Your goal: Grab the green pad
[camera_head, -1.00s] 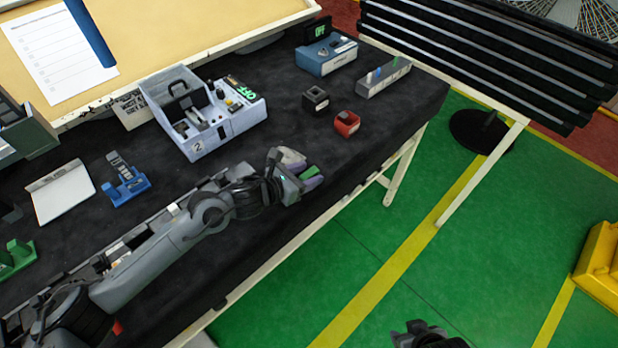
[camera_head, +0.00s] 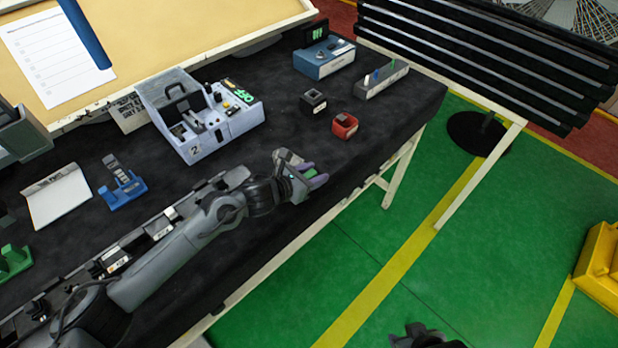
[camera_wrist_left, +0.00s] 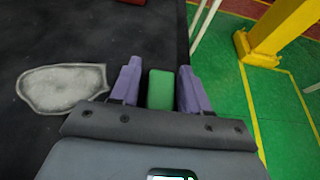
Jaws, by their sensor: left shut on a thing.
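The green pad (camera_wrist_left: 160,90) is a small upright block between the two purple fingers of my left gripper (camera_wrist_left: 161,82) in the left wrist view. The fingers are shut on it from both sides. In the head view my left gripper (camera_head: 312,174) is low over the black table near its front edge, and a little of the green pad (camera_head: 308,174) shows between its fingers. I cannot tell whether the pad still touches the table. A dark part of what looks like my right gripper (camera_head: 420,337) shows at the bottom edge; its fingers are not clear.
A flat grey-white piece (camera_wrist_left: 62,88) lies left of the left gripper. A red holder (camera_head: 345,125) and a black holder (camera_head: 313,101) stand beyond it. A white unit marked 2 (camera_head: 200,147) stands farther back. The black table (camera_head: 290,230) is clear at its front edge.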

